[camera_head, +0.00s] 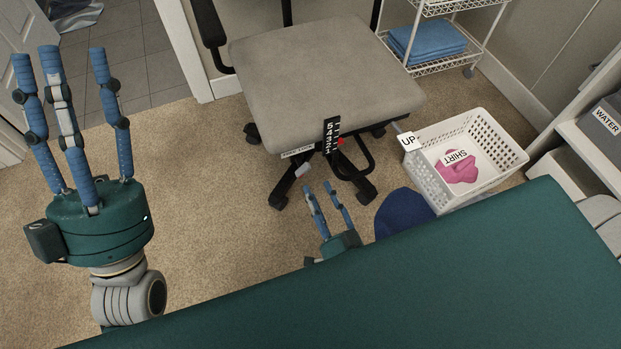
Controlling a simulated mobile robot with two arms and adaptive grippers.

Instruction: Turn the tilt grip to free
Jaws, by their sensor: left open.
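The grey office chair (318,75) stands at the top middle. At its front edge hangs a black scale (331,135) numbered 5 to 1 with a red pointer (341,141). Below the seat are a black loop-shaped part (354,160) and a pale tab (302,170); I cannot tell which is the tilt grip. A paddle marked UP (408,141) sticks out at the seat's right. My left gripper (72,60) is open and empty, fingers up, well left of the chair. My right gripper (318,187) is partly hidden, below the chair base, its visible fingers apart and empty.
A white basket (494,180) with a pink cloth labelled SHIRT (459,168) stands right of the chair. A dark blue round thing (401,212) lies beside it. A wire shelf holds blue towels (428,41). Carpet (215,190) is clear left of the chair.

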